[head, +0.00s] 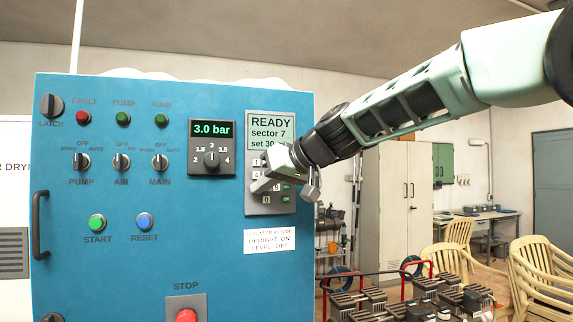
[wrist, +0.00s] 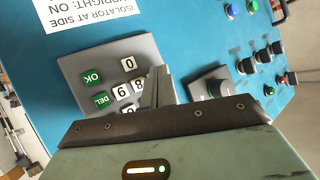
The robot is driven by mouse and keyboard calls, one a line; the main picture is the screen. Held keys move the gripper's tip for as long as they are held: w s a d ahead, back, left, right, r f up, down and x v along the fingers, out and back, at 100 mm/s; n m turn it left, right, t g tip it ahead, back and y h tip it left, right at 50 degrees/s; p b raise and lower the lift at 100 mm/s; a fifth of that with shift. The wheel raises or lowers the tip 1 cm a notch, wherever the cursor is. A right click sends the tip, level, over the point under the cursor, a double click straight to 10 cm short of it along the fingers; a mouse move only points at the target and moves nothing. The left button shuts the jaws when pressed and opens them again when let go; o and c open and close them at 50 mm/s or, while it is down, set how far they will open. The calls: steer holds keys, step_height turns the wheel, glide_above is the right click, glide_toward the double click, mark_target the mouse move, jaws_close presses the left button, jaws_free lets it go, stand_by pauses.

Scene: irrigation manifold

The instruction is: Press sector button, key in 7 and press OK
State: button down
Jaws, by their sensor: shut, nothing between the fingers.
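The keypad panel (head: 250,206) is a grey plate on the right part of the blue cabinet. Its display (head: 270,130) reads "READY", "sector 7_" and a "set 30" line partly covered by my arm. My gripper (head: 262,185) is shut and empty, in front of the keys, and hides several of them. In the wrist view the gripper (wrist: 158,72) points at the keypad, beside the 8 and 9 keys. The green OK key (wrist: 91,77), green DEL key (wrist: 101,100) and white 0 key (wrist: 128,64) show clear of the fingers. I cannot tell whether the fingertips touch a key.
A pressure gauge (head: 212,147) with a knob reads 3.0 bar, left of the keypad. A red STOP button (head: 186,315) sits low on the cabinet (head: 120,280). START (head: 97,222) and RESET (head: 145,221) buttons are further left. Plastic chairs (head: 535,270) stand at right.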

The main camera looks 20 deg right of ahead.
mark_target(296, 197)
steer(key=shift+s+b, duration=0.45)
steer(key=shift+s, duration=0.25)
steer(key=d+f+b, duration=0.1)
steer(key=d+b, duration=0.1)
steer(key=d+f+b, duration=0.1)
steer(key=d+b, duration=0.1)
steer(key=d+f+b, duration=0.1)
steer(key=d+b, duration=0.1)
steer(key=shift+d, duration=0.1)
steer(key=shift+d+r, duration=0.1)
steer(key=shift+d, duration=0.3)
steer(key=shift+w+b, duration=0.1)
steer(key=shift+b, duration=0.2)
steer(key=shift+w, duration=0.3)
